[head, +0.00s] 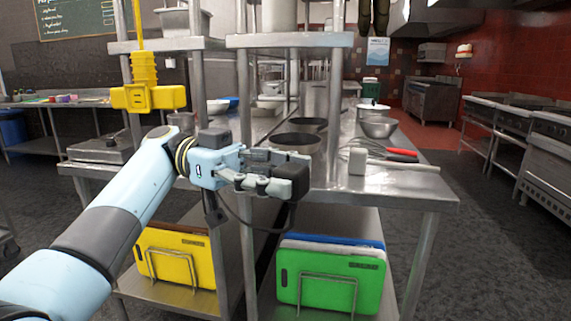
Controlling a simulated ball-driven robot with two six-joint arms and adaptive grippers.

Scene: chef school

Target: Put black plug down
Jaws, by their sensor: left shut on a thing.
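My left gripper (268,172) reaches in from the left and is shut on a black plug (290,181), a dark blocky piece at its fingertips. The gripper's fingers cover part of the plug. The plug is in front of the near left part of the steel worktable (395,188); I cannot tell whether it touches the table. A black cable hangs in a loop below the gripper. My right gripper is not in view.
On the worktable are a white block (357,161), a red-handled tool (402,152), a metal bowl (379,127) and dark pans (296,142). Green (330,278) and yellow (174,257) boards stand in racks on the lower shelf. The table's front right is clear.

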